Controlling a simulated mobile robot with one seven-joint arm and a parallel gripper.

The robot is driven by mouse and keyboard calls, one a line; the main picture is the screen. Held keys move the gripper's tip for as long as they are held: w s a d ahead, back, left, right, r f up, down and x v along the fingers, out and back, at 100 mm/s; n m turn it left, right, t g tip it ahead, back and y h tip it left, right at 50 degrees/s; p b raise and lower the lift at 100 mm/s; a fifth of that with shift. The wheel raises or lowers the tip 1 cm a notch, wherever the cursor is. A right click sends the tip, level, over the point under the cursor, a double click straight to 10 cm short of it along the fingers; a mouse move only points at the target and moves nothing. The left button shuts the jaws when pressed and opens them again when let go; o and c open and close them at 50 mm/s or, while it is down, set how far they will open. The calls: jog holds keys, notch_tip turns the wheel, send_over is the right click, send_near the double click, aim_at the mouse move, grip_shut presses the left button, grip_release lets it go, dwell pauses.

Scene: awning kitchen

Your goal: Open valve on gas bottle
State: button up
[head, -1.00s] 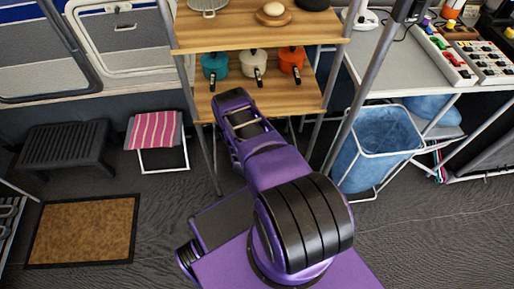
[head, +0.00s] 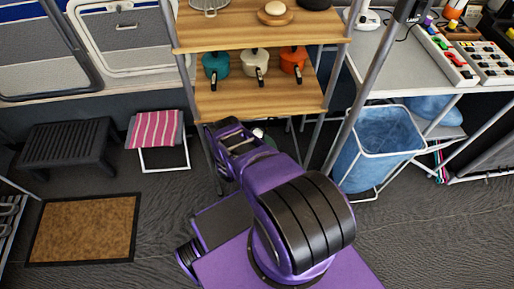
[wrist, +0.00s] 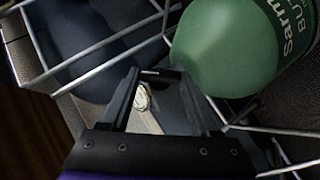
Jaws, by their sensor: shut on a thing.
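The green gas bottle (wrist: 235,45) with pale lettering fills the upper right of the wrist view, its rounded end toward my gripper. My gripper (wrist: 160,74) is just left of and below that rounded end, with its dark fingers closed in on something small at the tips. The valve cannot be made out clearly at the fingertips. A pale, crumpled-looking piece (wrist: 142,98) shows between the fingers; I cannot tell what it is. In the head view my arm reaches under the shelf front and the fingertips are hidden.
A wooden shelf (head: 262,99) with several small pots stands above my gripper. Thin white bars (wrist: 95,55) cross the wrist view close by. A blue bin (head: 370,155) stands to the right, a striped stool (head: 155,130) to the left.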

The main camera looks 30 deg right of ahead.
dwell(0.5)
jog(key=o, duration=1.4)
jog(key=shift+c, duration=0.2)
